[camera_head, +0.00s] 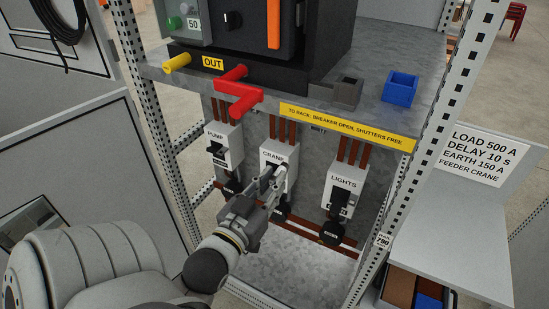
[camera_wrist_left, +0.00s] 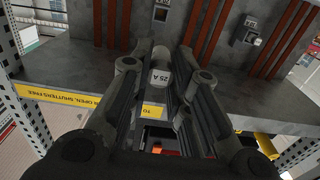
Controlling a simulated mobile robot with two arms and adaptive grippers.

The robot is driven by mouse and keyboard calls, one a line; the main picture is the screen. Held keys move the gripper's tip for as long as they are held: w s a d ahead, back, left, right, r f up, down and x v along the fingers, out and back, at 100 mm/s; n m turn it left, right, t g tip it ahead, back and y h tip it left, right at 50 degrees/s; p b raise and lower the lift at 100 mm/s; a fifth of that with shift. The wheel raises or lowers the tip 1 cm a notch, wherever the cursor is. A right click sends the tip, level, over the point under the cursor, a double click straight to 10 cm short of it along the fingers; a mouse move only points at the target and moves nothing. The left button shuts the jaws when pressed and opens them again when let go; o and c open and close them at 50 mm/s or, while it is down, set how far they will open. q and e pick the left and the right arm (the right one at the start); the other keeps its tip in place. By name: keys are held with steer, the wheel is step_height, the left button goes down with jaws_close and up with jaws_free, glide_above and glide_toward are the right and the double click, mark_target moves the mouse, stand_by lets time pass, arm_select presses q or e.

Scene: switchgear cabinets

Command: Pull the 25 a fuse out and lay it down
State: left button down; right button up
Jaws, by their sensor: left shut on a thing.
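The 25 A fuse (camera_wrist_left: 160,78) shows in the left wrist view as a pale body with a "25 A" mark, between my left fingers. My left gripper (camera_head: 270,180) is shut on it, in front of the white unit labelled CRANE (camera_head: 279,160) in the head view. The PUMP unit (camera_head: 225,143) is on the left and the LIGHTS unit (camera_head: 342,184) on the right. My right gripper is not in view.
A grey shelf (camera_head: 325,98) above the units bears a red handle (camera_head: 240,92), a grey block (camera_head: 347,91) and a blue open holder (camera_head: 400,88). Perforated posts (camera_head: 430,110) flank the bay. A side shelf (camera_head: 455,225) at right has bare room, with a compartmented tray (camera_head: 415,287) below.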

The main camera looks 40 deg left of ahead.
arm_select(q)
steer(key=shift+s+d+r+p, duration=0.15)
steer(key=shift+s+r+p, duration=0.1)
steer(key=shift+s+p, duration=0.35)
steer(key=shift+s+d+r+p, duration=0.1)
steer(key=shift+s+r+p, duration=0.1)
steer(key=shift+s+p, duration=0.35)
steer(key=s+p, duration=0.1)
steer(key=s+r+p, duration=0.1)
steer(key=s, duration=0.1)
steer(key=s+d, duration=0.1)
steer(key=s, duration=0.1)
steer(key=shift+d+r+p, duration=0.1)
steer(key=shift+r+p, duration=0.1)
steer(key=shift+p, duration=0.2)
steer(key=w+d+f+m+h+b, duration=0.2)
steer(key=w+d+f+h+b, duration=0.2)
steer(key=d+f+b, duration=0.7)
step_height(320, 180, down, 4)
steer(key=w+b, duration=0.1)
steer(key=b, duration=0.1)
steer(key=shift+w+d+m+t+b, duration=0.15)
steer(key=shift+d+m+t+b, duration=0.15)
steer(key=shift+b, duration=0.1)
steer(key=shift+f, duration=0.1)
